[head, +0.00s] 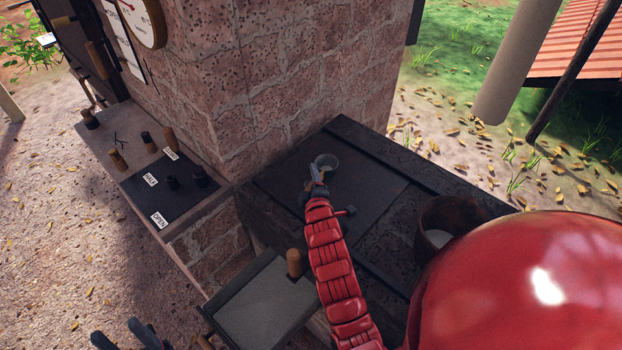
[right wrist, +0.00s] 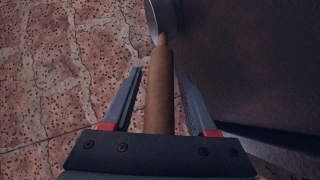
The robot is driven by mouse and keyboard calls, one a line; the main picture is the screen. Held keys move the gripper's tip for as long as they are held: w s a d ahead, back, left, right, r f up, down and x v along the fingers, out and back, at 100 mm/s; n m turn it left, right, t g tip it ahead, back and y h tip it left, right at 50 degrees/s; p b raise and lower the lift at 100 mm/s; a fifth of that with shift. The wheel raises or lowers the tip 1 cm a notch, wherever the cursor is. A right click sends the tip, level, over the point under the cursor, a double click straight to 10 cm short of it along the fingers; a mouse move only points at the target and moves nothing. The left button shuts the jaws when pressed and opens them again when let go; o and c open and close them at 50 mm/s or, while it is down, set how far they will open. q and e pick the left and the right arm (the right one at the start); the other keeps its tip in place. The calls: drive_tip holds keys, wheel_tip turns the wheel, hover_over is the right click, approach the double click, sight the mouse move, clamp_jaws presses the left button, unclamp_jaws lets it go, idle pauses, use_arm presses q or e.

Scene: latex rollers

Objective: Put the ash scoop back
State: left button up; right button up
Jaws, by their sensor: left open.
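The ash scoop shows in the head view as a small grey-green round bowl (head: 326,161) over or on the dark slab. In the right wrist view its wooden handle (right wrist: 160,90) runs up to a grey metal rim (right wrist: 160,14). My right gripper (head: 318,179) is at the scoop, and its arm hides the handle in the head view. In the right wrist view my right gripper (right wrist: 160,80) is open, its fingers on either side of the handle with small gaps. My left gripper (head: 125,337) is open and empty at the lower left edge.
The dark slab (head: 283,184) lies on a stone counter beside a brick pillar (head: 290,70). A brown pot (head: 425,240) with pale contents stands to the right. A grey tray (head: 262,310) with a wooden peg is in front. A left ledge (head: 150,215) holds several small handled items and labels.

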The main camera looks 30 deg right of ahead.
drive_tip(key=shift+r, duration=0.2)
drive_tip(key=shift+s+a+f, duration=0.1)
drive_tip(key=shift+s, duration=0.15)
drive_tip(key=b+v, duration=0.1)
drive_tip(key=v, duration=0.7)
drive_tip(key=shift+w, duration=0.1)
drive_tip(key=p+v, duration=0.2)
drive_tip(key=v, duration=0.1)
drive_tip(key=shift+s+r+p, duration=0.25)
drive_tip(key=shift+p, duration=0.1)
drive_tip(key=shift+f, duration=0.1)
